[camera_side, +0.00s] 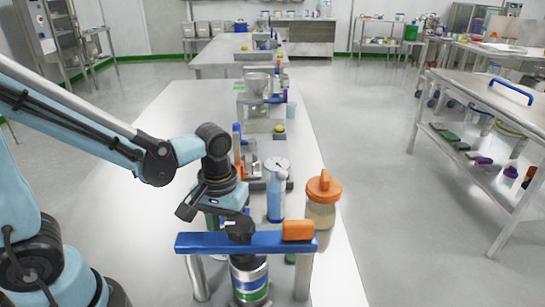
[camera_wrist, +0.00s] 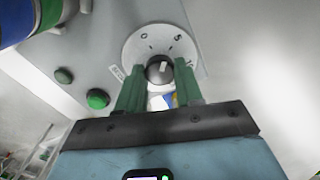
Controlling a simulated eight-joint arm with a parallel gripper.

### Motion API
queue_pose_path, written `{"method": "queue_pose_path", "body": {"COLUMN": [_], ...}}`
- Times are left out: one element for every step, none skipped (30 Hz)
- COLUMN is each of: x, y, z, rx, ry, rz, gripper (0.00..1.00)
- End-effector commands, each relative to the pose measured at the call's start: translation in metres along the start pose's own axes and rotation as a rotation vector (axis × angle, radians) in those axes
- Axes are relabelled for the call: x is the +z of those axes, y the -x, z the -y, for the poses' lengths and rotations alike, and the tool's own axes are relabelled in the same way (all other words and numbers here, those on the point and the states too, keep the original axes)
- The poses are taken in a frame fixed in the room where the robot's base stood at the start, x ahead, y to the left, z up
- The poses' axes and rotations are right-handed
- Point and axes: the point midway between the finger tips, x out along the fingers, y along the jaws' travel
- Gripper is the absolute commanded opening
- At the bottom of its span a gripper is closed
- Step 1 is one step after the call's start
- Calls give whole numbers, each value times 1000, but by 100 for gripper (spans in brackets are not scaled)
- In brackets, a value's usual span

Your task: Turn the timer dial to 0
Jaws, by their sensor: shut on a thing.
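The timer dial is a dark round knob (camera_wrist: 159,70) with a pale pointer mark, set on a round white scale plate (camera_wrist: 134,47). The figures 0 and 5 show on the plate above the knob, 0 to the left and 5 to the right. The pale mark points roughly up in the wrist view, but its exact reading is too small to tell. My gripper (camera_wrist: 160,75) has its two green fingers on either side of the knob, shut on it. In the side view my gripper points down behind the blue bar, and the dial is hidden.
The panel bears two green buttons (camera_wrist: 98,98) left of the dial. A blue bar on metal posts (camera_side: 205,243) carries an orange block (camera_side: 298,230). A labelled can (camera_side: 250,283), a blue cylinder (camera_side: 275,200) and an orange-lidded jar (camera_side: 322,205) stand close by.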

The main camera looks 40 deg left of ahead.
Motion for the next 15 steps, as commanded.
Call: {"method": "queue_pose_path", "body": {"x": [0, 0, 0, 0, 0, 0, 0, 0, 0, 0, 0, 0, 0, 0, 0], "y": [0, 0, 0, 0, 0, 0, 0, 0, 0, 0, 0, 0, 0, 0, 0], "z": [0, 0, 0, 0, 0, 0, 0, 0, 0, 0, 0, 0, 0, 0, 0], "rx": [1, 1, 1, 1, 1, 1, 1, 2, 2, 2, 2, 2, 2, 2, 2], "ry": [44, 72, 110, 139, 167, 205, 234, 262, 300, 328, 355, 392, 418, 443, 477], "rz": [-1, -1, -1, -1, -1, -1, -1, -1, -1, -1, -1, -1, -1, -1, -1], "gripper": [5, 5, 5, 5, 5, 5, 5, 5, 5, 5, 5, 5, 5, 5, 5]}}
